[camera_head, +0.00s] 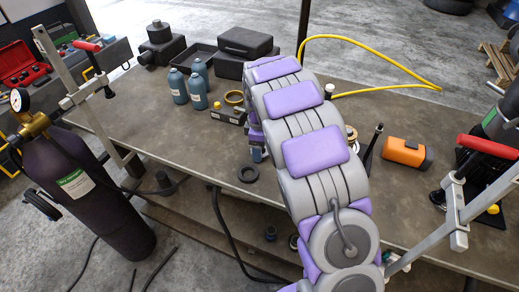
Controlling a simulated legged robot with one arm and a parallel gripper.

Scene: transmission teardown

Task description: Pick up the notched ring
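A dark flat ring (248,173) lies on the workbench (150,117), just left of my arm. A yellowish ring (234,98) lies farther back, beside the teal bottles. I cannot make out notches on either ring, so I cannot tell which is the notched one. My grey and purple arm reaches over the bench and hides its middle. Part of the arm's far end shows along its left edge, near the dark ring. My gripper's fingers cannot be made out, nor whether they hold anything.
Several teal bottles (198,95) and black cases (244,46) stand at the back left. Clamps (84,92) grip the bench sides. A dark gas cylinder (95,190) stands front left. A yellow hose (385,66) curves behind.

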